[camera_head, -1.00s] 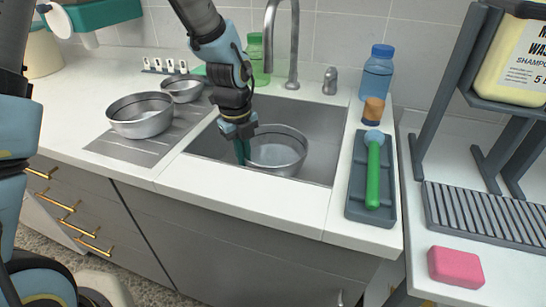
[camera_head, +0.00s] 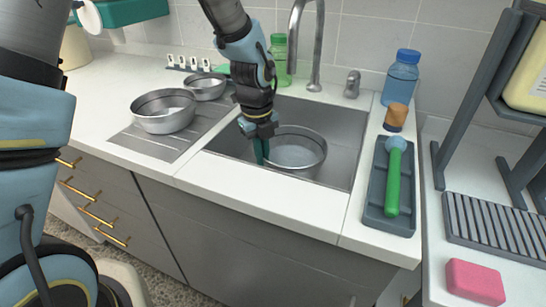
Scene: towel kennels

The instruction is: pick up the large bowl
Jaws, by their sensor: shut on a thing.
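A large metal bowl (camera_head: 299,154) sits low in the sink (camera_head: 343,118), its rim showing near the sink's top level. My gripper (camera_head: 262,150) reaches down into the sink at the bowl's left side, with its green fingers at the rim. It is shut on the bowl's rim; the finger tips are partly hidden by the sink's front edge and the bowl. Whether the bowl touches the sink floor cannot be seen.
Two smaller-looking metal bowls, one nearer (camera_head: 164,112) and one farther (camera_head: 205,88), stand on the drainboard (camera_head: 153,143). The faucet (camera_head: 318,50) rises behind the sink. A grey tray (camera_head: 375,207) with a green-handled brush (camera_head: 393,180) lies right; a blue bottle (camera_head: 402,78) stands behind.

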